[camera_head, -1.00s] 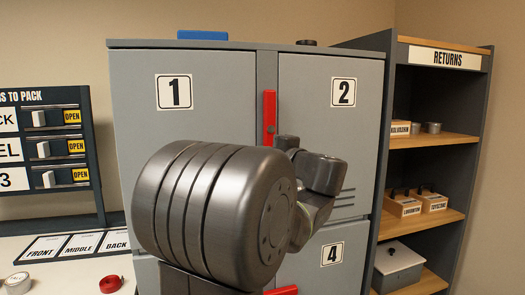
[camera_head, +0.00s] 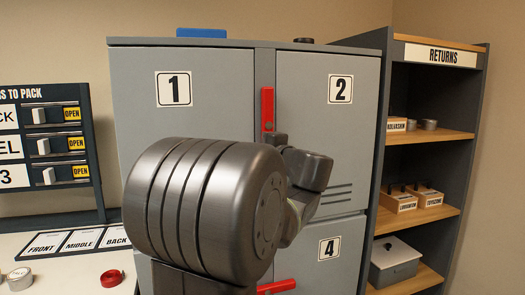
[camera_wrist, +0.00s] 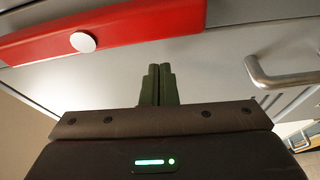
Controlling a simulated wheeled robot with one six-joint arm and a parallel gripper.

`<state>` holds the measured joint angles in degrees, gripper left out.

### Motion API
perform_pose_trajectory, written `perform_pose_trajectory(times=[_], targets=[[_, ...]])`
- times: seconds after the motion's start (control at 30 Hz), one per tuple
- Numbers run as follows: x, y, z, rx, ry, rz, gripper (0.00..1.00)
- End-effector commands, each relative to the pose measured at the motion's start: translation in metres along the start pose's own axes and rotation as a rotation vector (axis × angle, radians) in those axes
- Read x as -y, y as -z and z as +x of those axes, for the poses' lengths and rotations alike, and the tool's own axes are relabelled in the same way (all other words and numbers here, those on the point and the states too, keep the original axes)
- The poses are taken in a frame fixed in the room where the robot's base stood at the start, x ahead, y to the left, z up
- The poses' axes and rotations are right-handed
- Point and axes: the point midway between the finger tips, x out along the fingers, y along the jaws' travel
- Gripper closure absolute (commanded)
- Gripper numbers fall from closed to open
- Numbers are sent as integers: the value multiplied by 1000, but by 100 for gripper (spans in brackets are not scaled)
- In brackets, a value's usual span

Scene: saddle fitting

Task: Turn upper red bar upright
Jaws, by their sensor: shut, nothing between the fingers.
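The upper red bar (camera_head: 267,108) stands upright at the seam between doors 1 and 2 of the grey cabinet in the head view. My arm hides what is just below it. A lower red bar (camera_head: 276,287) shows partly beside door 4, lying nearly level. In the wrist view a red bar (camera_wrist: 140,30) with a white round pin (camera_wrist: 83,41) crosses the top; which of the two it is cannot be told for sure. My gripper (camera_wrist: 158,70) is shut and empty, its tips just short of that bar in the picture. The head view hides the fingers behind my arm.
The cabinet (camera_head: 215,60) fills the middle. A metal handle (camera_wrist: 285,82) stands out at right in the wrist view. A returns shelf (camera_head: 430,137) is at right. A table (camera_head: 70,275) with a red tape roll (camera_head: 111,278) is at left.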

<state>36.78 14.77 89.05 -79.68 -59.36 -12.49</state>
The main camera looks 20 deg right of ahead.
Motion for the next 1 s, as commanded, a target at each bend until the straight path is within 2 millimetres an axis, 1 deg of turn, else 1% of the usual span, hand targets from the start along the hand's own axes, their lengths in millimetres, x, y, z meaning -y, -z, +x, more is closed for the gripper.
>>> perform_pose_trajectory(times=[0.07,0.1,0.2,0.4,0.6,0.8,1.0], targets=[[1,8,10,-3,1,-1,100],[1,9,8,3,0,-1,100],[0,7,-13,7,-2,-2,100],[-1,7,-48,8,0,-2,100],[-2,7,-76,6,0,-2,100],[-2,8,-89,3,0,-1,100],[-2,8,-91,2,0,-1,100]])
